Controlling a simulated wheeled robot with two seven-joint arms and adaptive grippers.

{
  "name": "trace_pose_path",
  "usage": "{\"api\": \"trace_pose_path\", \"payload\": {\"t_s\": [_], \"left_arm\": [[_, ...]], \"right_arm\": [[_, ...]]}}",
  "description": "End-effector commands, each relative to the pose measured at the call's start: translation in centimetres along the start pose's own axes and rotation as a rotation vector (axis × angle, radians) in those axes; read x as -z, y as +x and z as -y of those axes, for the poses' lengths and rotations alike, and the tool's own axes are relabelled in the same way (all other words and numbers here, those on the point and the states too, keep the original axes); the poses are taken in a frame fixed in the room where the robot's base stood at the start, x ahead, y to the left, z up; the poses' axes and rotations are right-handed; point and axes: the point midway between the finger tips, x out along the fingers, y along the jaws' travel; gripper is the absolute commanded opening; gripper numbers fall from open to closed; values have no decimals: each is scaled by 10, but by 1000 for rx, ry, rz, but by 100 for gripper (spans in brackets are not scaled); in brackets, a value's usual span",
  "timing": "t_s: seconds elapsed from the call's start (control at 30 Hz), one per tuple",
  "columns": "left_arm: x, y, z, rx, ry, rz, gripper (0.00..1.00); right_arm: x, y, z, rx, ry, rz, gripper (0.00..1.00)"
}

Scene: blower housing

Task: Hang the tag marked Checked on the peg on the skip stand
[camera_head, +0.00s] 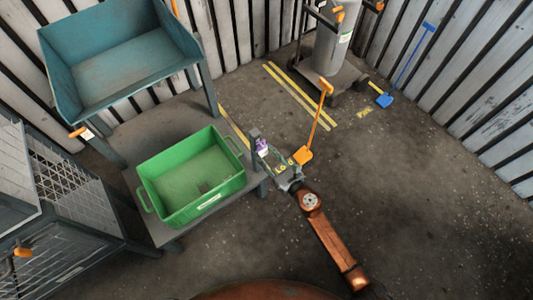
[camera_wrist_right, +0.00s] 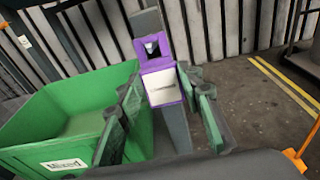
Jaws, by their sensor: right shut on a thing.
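A purple tag (camera_head: 263,150) with a white label is held at my right gripper (camera_head: 284,166), by the front right corner of a grey stand (camera_head: 128,172). In the right wrist view the tag (camera_wrist_right: 163,88) sits between the two fingers, and my right gripper (camera_wrist_right: 162,108) is shut on it. Its label is too small to read. A grey upright post (camera_head: 255,140) rises right behind the tag; it also shows in the right wrist view (camera_wrist_right: 178,130). Something light shows in the tag's top opening; I cannot tell whether a peg passes through. My left gripper is out of view.
A green bin (camera_head: 237,183), labelled "Mixed" in the wrist view, sits on the stand beside the post. A teal skip (camera_head: 75,85) stands behind it. An orange shovel (camera_head: 303,155) stands close right of my gripper. Wire cages (camera_head: 75,205) stand left.

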Motion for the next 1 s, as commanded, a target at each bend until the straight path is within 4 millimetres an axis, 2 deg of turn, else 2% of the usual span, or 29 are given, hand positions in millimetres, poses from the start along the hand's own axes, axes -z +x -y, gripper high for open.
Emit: {"api": "trace_pose_path", "payload": {"t_s": [0.13,0.17,0.43,0.77,0.87,1.0], "left_arm": [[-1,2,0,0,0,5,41],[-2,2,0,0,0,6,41],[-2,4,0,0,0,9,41],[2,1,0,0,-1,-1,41],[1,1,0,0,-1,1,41],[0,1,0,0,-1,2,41]], "right_arm": [[0,0,0,0,0,0,11],[0,0,0,0,0,0,36],[0,0,0,0,0,0,54],[1,-4,1,1,-2,-1,54],[2,-15,2,1,-3,-2,54],[2,-41,2,1,-4,-3,54]]}}
